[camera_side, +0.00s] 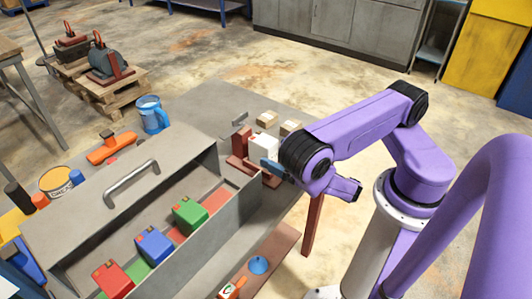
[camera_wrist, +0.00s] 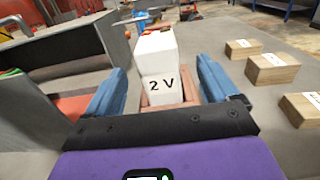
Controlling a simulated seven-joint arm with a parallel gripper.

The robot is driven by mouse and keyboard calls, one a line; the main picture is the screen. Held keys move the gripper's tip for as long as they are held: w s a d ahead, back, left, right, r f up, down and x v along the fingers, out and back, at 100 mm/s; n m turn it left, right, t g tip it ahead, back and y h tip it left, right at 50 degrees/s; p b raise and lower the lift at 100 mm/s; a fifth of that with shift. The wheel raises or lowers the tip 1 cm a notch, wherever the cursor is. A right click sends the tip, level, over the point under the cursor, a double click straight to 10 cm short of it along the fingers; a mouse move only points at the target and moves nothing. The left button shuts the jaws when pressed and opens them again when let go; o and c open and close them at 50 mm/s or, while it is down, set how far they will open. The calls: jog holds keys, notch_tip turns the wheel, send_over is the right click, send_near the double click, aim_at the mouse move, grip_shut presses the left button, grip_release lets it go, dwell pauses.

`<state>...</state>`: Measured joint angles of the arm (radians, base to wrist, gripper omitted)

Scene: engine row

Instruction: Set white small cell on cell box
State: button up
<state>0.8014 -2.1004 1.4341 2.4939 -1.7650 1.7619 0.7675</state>
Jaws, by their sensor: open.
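The white small cell (camera_side: 263,146), marked "2 V" on its face in the wrist view (camera_wrist: 161,62), stands upright in a reddish-brown holder (camera_side: 239,144). My gripper (camera_side: 276,170) is at the cell. In the wrist view my gripper's blue fingers (camera_wrist: 163,88) are open, one on each side of the cell, with a gap on both sides. The cell box (camera_side: 238,214) is a long grey metal box with a handle, left of the holder. It holds a red cell (camera_side: 113,279), a blue cell (camera_side: 153,244) and a green cell (camera_side: 189,214). Bare red floor shows beyond the green cell.
Labelled wooden blocks (camera_wrist: 272,68) lie on the bench to the right in the wrist view. A blue funnel-like item (camera_side: 258,265) sits at the front.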

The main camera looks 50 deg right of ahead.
jog(key=r+m+h, duration=0.1)
jog(key=w+r+m+h, duration=0.1)
jog(key=h, duration=0.1)
jog(key=r+m+h, duration=0.1)
jog(key=r+h, duration=0.1)
jog(key=shift+w+r+m+t, duration=0.1)
jog(key=shift+w+m+t, duration=0.2)
jog(key=shift+t, duration=0.1)
jog(key=d+r+m+h, duration=0.1)
jog(key=m+g+h, duration=0.1)
jog(key=h, duration=0.1)
jog(key=shift+w+d+r+h, duration=0.3)
jog(key=shift+d+r, duration=0.05)
jog(key=d+r+m+g+h, duration=0.2)
jog(key=d+m+g+h, duration=0.1)
jog(key=m+g+h, duration=0.25)
notch_tip(320, 180, up, 13)
jog(key=m+g+y, duration=0.7)
jog(key=g+y, duration=0.5)
jog(key=y, duration=0.2)
send_over(263, 139)
notch_tip(263, 139, down, 12)
jog(key=shift+d+f, duration=0.1)
jog(key=shift+d, duration=0.05)
jog(key=shift+f, duration=2.5)
